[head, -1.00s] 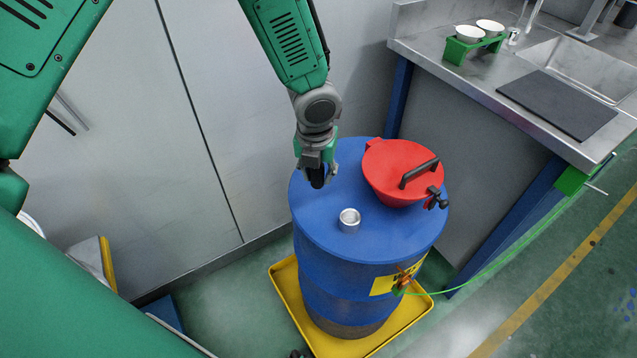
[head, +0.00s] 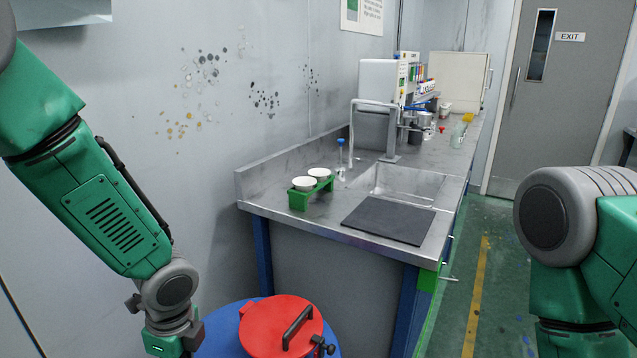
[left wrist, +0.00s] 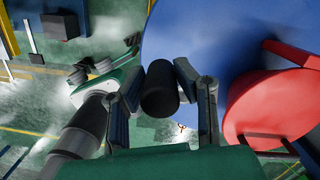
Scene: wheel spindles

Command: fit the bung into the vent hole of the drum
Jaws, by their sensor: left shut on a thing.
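The black cylindrical bung (left wrist: 159,90) is between the fingers of my left gripper (left wrist: 163,78), which is shut on it. The blue drum (left wrist: 195,30) fills the upper right of the left wrist view, beyond the fingers. In the head view only part of the drum's top (head: 222,328) shows at the bottom edge. My left wrist is just left of it there, with the fingertips cut off below. The vent hole is out of the head view, and I cannot make it out in the left wrist view. My right arm shows at the right edge, its gripper out of view.
A red lidded funnel (head: 268,328) with a black handle stands on the drum, right of my left gripper. Behind is a steel sink bench (head: 300,222) with a green cup rack (head: 311,190) and a dark mat (head: 390,219). Floor is clear at the right.

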